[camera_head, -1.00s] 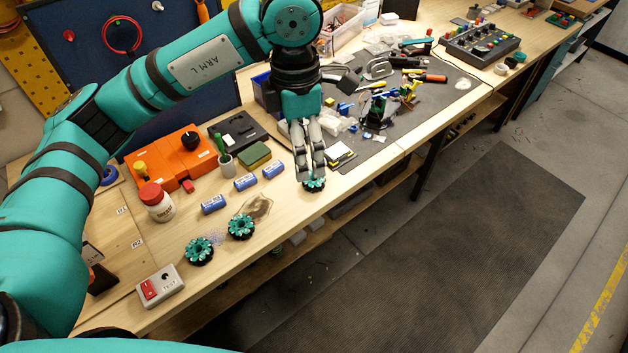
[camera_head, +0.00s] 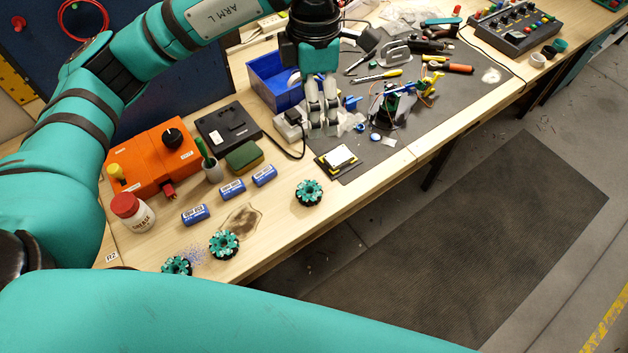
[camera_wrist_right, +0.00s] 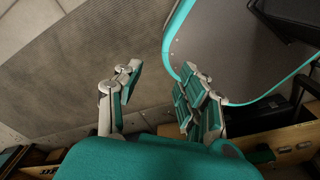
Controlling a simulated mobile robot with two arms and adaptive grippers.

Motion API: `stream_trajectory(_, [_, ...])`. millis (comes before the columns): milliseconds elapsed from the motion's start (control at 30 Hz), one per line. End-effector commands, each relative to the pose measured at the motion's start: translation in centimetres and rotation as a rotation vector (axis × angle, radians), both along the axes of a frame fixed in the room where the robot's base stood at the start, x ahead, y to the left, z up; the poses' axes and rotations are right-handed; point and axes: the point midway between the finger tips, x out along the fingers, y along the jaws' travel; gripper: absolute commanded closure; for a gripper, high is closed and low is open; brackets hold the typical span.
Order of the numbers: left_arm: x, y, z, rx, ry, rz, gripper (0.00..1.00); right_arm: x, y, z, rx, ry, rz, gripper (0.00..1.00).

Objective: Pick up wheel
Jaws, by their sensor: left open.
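Three teal and black wheels lie on the wooden bench in the head view. One wheel (camera_head: 309,192) lies alone near the front edge. Another wheel (camera_head: 224,243) lies further left, and a third wheel (camera_head: 177,265) is partly hidden behind my teal arm in the foreground. My left gripper (camera_head: 324,127) points down over the dark mat, beyond the lone wheel and apart from it. It is open and holds no wheel. My right gripper (camera_wrist_right: 160,82) shows in the right wrist view with its fingers apart and nothing between them, over the floor.
A card on a black and yellow base (camera_head: 338,158) lies between the left gripper and the lone wheel. A blue bin (camera_head: 268,85), a grey plug adapter (camera_head: 290,125) and a clutter of tools stand close by. Blue cylinders (camera_head: 232,189) and a sponge (camera_head: 243,156) lie left of the wheel.

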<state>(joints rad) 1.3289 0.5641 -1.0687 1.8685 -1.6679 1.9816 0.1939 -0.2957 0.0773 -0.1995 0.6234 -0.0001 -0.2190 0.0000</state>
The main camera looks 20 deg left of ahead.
Motion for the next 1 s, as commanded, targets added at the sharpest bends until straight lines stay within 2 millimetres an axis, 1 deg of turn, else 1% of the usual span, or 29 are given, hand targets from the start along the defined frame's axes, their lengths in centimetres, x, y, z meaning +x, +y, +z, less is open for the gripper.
stream_trajectory(33, [0.0,0.0,-0.8,0.0,0.0,-0.001,0.14,-0.3,0.0,-0.9,0.0,0.006,0.0,0.6])
stream_trajectory(200, [0.0,0.0,-2.5,-0.001,-0.001,-0.001,0.14,-0.9,-0.1,-2.6,-0.001,0.015,0.0,0.6])
stream_trajectory(400, [0.0,0.0,-5.7,-0.001,-0.001,0.0,0.14,-1.9,-0.1,-5.8,-0.003,0.029,0.001,0.6])
stream_trajectory(533, [-0.1,0.0,-7.7,0.0,0.0,0.0,0.14,-1.6,-0.1,-7.9,-0.003,0.024,0.001,0.6])
stream_trajectory(633, [-0.1,0.0,-8.9,-0.001,-0.001,0.0,0.14,-0.7,-0.1,-9.0,-0.003,0.012,0.001,0.6])
stream_trajectory(733, [-0.1,0.0,-9.4,-0.001,-0.001,0.0,0.14,0.0,-0.1,-9.3,-0.001,0.0,0.001,0.6])
stream_trajectory(867, [-0.2,0.1,-10.6,0.002,0.003,0.0,0.14,0.1,-0.1,-8.6,-0.002,-0.002,0.002,0.6])
stream_trajectory(1000, [-0.3,0.0,-13.4,0.002,0.007,0.0,0.14,-0.2,-0.3,-7.6,-0.004,0.002,0.002,0.6])
